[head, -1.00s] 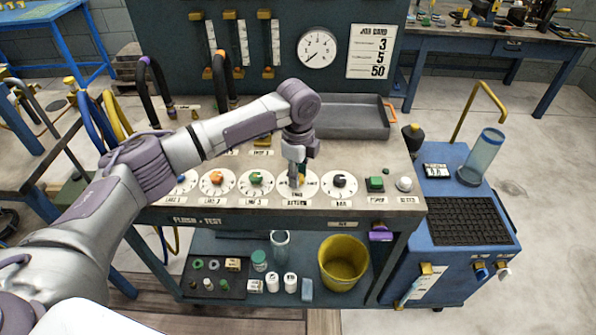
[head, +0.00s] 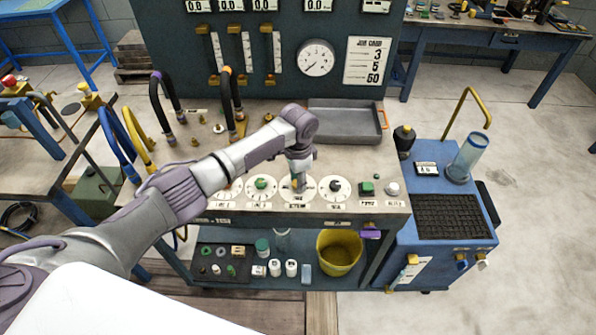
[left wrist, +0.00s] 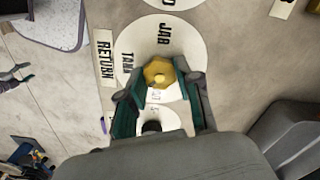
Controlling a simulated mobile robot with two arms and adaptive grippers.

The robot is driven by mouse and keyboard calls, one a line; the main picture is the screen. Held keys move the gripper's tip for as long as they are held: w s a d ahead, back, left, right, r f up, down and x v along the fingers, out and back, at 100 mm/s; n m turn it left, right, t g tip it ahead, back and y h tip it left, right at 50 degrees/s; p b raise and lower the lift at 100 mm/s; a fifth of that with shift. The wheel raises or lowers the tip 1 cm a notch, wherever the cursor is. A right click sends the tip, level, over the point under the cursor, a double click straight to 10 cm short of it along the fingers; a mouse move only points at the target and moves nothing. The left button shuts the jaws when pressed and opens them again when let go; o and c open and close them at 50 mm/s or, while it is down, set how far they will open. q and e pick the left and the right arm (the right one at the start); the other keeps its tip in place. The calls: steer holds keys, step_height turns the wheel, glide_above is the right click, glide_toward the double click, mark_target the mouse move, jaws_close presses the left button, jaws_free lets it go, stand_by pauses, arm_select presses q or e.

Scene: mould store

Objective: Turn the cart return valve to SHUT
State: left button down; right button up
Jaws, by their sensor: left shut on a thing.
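The return valve is a yellow knob (left wrist: 158,71) on a round white dial (head: 297,196) in the row along the bench front. In the left wrist view the dial reads JAR and TANK, with a RETURN label (left wrist: 105,58) beside it. My left gripper (head: 298,181) comes down onto this dial from above. In the left wrist view its green fingers stand on both sides of the knob, and it is shut on it. The gripper hides most of the knob in the head view. A SHUT mark cannot be read. My right gripper is not in view.
A neighbouring dial with a dark knob (head: 335,186) sits close on the right, and a green-knobbed dial (head: 262,184) on the left. Beyond are a green button (head: 367,188) and a grey tray (head: 345,122). A blue cart (head: 440,262) stands at the right.

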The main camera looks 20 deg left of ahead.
arm_select(q)
steer(key=n+p, duration=0.3)
steer(key=n, duration=0.1)
steer(key=shift+r, duration=0.15)
steer(key=shift+n+p, duration=1.1)
steer(key=shift+n, duration=0.7)
steer(key=c, duration=0.8)
jaws_free()
step_height(320, 180, up, 12)
steer(key=shift+f, duration=0.1)
steer(key=shift+f, duration=0.1)
